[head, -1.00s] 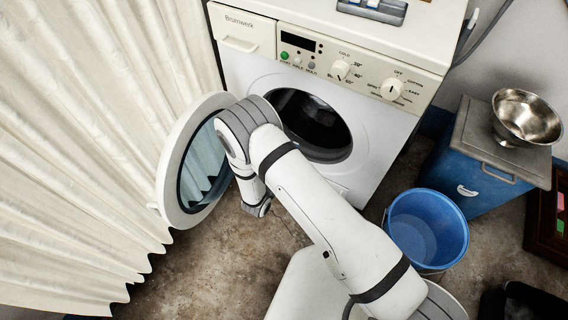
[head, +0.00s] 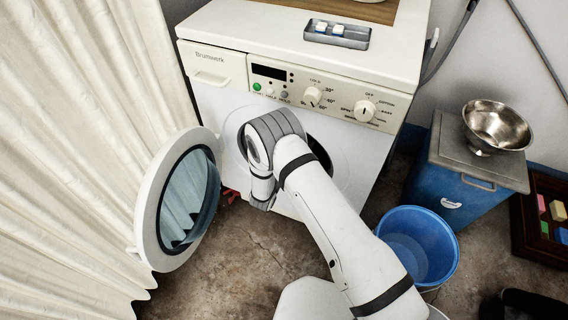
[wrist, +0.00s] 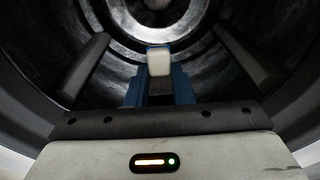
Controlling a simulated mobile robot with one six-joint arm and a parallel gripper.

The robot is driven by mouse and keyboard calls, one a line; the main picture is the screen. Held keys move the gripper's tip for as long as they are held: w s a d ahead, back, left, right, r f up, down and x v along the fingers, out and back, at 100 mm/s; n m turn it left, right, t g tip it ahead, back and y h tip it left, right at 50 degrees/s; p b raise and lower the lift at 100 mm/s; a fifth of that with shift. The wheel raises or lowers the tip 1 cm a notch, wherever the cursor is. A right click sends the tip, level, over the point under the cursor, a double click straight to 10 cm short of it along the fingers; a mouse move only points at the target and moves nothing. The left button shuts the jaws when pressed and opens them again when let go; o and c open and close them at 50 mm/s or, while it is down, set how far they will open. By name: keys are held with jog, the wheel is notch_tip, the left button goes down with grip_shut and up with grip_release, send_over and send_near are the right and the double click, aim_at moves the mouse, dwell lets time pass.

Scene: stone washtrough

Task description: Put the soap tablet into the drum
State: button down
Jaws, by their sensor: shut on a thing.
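The soap tablet (wrist: 159,62), white with a blue edge, is held between the blue fingertips of my gripper (wrist: 158,82) in the wrist view. My gripper is shut on it. The dark metal drum (wrist: 105,30) surrounds the tablet and fingers in that view, with a bright ring at its back. In the head view my arm covers most of the drum opening (head: 322,152), and the fingers and tablet are hidden. The round washer door (head: 150,215) stands open at the left.
A grey tray (head: 362,41) with white tablets lies on the washer top (head: 270,30). A blue bucket (head: 440,235) and a blue box (head: 425,175) bearing a metal bowl (head: 497,125) stand right. A pleated curtain (head: 70,150) hangs left.

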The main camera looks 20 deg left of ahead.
jog(key=w+d+f+b, duration=0.1)
jog(key=w+f+b, duration=0.3)
jog(key=w+b, duration=0.6)
jog(key=shift+w, duration=2.15)
jog(key=c, duration=1.2)
grip_release()
